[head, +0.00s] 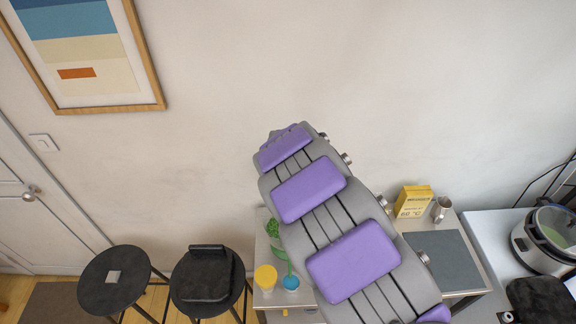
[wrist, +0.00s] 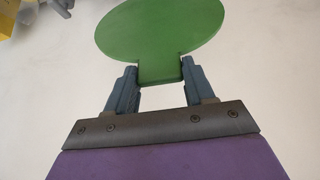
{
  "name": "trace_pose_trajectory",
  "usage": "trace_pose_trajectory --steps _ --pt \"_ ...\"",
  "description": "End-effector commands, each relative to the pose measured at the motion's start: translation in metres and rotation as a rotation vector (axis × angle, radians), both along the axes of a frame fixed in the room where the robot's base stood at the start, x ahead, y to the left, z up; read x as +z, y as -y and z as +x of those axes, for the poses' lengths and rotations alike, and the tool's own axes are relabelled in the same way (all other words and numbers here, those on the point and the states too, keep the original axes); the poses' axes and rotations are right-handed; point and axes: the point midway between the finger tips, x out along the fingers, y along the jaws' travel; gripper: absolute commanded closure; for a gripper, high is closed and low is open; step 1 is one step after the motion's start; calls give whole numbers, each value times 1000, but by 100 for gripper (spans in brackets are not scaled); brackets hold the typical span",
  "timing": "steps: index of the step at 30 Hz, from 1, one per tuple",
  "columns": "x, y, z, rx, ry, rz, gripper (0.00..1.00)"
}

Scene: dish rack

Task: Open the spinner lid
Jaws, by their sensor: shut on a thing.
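In the wrist view my gripper (wrist: 160,80) is shut on the narrow tab of a flat green disc (wrist: 160,32). The disc has a rounded, lid-like shape and extends beyond the fingertips. Whether it is the spinner lid I cannot tell for sure. In the head view my purple and grey arm reaches away over the table and hides my gripper and the disc. A green patterned thing (head: 272,229) shows partly beside my arm; the rest of it is hidden. No spinner body shows clearly.
A yellow box (head: 413,201) and a metal jug (head: 441,208) stand at the table's back, behind a dark mat (head: 447,262). A yellow-topped jar (head: 265,278) and a blue round item (head: 291,282) are left of my arm. A white cooker (head: 540,242) is far right; two black stools (head: 112,279) stand left.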

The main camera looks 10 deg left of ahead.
Motion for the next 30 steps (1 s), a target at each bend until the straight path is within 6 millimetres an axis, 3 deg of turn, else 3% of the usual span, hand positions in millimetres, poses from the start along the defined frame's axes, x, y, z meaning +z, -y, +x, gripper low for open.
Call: trace_pose_trajectory --steps 3,4,11,22,30 --pt "2 -1 1 2 7 3 100" --pt "2 -1 1 2 7 3 44" --pt "2 -1 0 1 4 1 22" --pt "6 2 -3 2 4 2 21" --pt "34 5 -23 3 8 2 21"
